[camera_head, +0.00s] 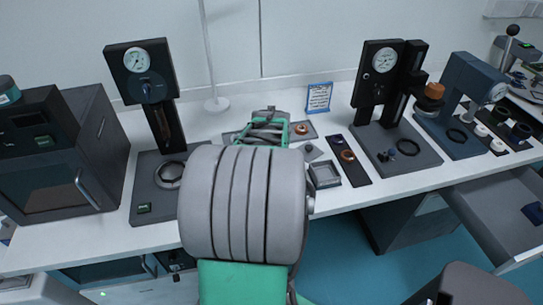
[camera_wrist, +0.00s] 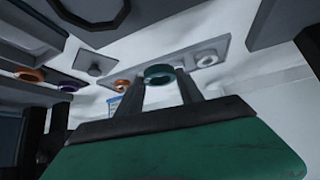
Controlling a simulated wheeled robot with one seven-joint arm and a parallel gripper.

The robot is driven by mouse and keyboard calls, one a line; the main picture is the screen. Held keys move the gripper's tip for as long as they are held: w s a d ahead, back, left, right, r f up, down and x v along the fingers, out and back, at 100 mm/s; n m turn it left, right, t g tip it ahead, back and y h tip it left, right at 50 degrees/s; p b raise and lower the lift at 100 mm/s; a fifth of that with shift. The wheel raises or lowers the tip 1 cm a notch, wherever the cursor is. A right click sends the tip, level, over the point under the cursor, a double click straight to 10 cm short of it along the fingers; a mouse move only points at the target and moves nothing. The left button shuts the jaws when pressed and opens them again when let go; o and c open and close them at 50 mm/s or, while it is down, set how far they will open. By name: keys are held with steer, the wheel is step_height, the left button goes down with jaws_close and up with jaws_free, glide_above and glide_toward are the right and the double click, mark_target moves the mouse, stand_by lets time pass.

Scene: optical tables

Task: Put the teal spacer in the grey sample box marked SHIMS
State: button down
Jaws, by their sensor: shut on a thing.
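My gripper (camera_wrist: 165,88) is shut on the teal spacer (camera_wrist: 160,71), a ring held between the fingertips in the wrist view. In the head view my forearm covers most of the gripper, and I cannot make out the spacer there. A small open grey box (camera_head: 327,185) stands on the white table, right of my arm and near the front edge. I cannot read any mark on it, so I cannot tell whether it is the SHIMS box. The gripper is behind and left of this box, over the back part of the table.
A gauge press (camera_head: 142,75) stands left of my arm and another (camera_head: 383,90) to the right. A dark strip (camera_head: 358,177) with rings lies right of the box. An orange ring (camera_head: 301,129) lies near the gripper. A drawer (camera_head: 490,205) stands open at right.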

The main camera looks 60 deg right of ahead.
steer(key=b+x, duration=0.1)
steer(key=x, duration=0.4)
steer(key=shift+s+a+f+b, duration=0.1)
steer(key=shift+s+f+b, duration=0.05)
steer(key=shift+b, duration=0.15)
step_height(320, 180, down, 3)
steer(key=shift+r+b, duration=0.1)
steer(key=shift+b, duration=0.65)
steer(key=shift+f, duration=0.5)
steer(key=c, duration=0.8)
jaws_free()
steer(key=shift+r, duration=0.1)
steer(key=shift+o, duration=0.2)
